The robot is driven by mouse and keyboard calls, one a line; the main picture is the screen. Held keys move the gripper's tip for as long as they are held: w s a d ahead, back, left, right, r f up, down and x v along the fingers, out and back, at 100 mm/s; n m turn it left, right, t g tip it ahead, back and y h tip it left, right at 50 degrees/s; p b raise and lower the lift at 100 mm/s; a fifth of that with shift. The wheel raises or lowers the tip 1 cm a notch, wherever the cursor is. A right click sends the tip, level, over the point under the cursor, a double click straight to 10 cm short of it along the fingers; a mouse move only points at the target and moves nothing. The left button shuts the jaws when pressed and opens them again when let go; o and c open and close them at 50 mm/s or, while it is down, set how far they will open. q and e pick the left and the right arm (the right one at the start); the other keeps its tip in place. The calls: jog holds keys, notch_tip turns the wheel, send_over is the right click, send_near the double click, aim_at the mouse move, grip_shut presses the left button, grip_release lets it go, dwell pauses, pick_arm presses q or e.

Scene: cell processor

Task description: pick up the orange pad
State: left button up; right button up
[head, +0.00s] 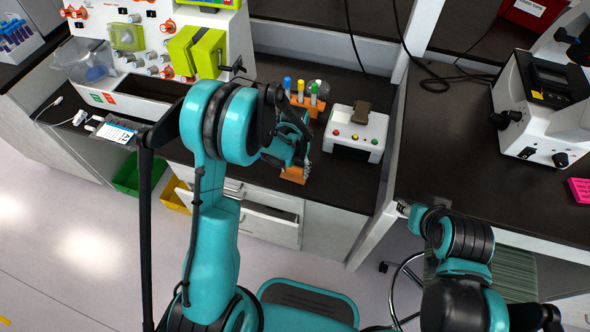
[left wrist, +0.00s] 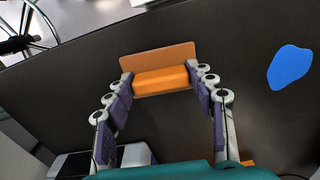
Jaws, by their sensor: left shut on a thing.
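The orange pad (left wrist: 160,58) is a flat orange plate with a thicker bright orange block on its near side. In the left wrist view it sits between the two fingers of my left gripper (left wrist: 162,82), which is shut on the block. In the head view the orange pad (head: 293,174) shows as a small orange piece below my left gripper (head: 296,160), near the front edge of the dark bench. My arm hides part of the gripper there. Part of my right gripper (head: 403,209) shows at the right bench's edge; its fingers are not clear.
An orange rack (head: 318,109) with several coloured-cap markers stands behind my left gripper. A white box with coloured buttons (head: 356,131) is to its right. A blue flat shape (left wrist: 291,67) lies on the dark bench (left wrist: 235,75). A drawer (head: 270,214) stands open below.

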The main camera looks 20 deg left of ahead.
aim_at(295, 169)
pick_arm(q)
jog(key=shift+r, duration=0.4)
jog(key=shift+c, duration=0.7)
notch_tip(295, 169, up, 3)
jog(key=shift+r+p, duration=0.1)
jog(key=shift+p, duration=0.75)
jog(key=w+d+r+p, duration=0.1)
jog(key=w+d+r, duration=0.1)
jog(key=d, duration=0.1)
jog(key=w+d+r+p, duration=0.1)
jog(key=w+d+r, duration=0.1)
jog(key=d, duration=0.1)
jog(key=w+d+r+p, duration=0.1)
jog(key=w+d+r, duration=0.1)
jog(key=d, duration=0.2)
jog(key=shift+d+r, duration=0.1)
jog(key=shift+r, duration=0.2)
jog(key=o, duration=0.6)
jog(key=shift+c, duration=0.2)
jog(key=c, duration=1)
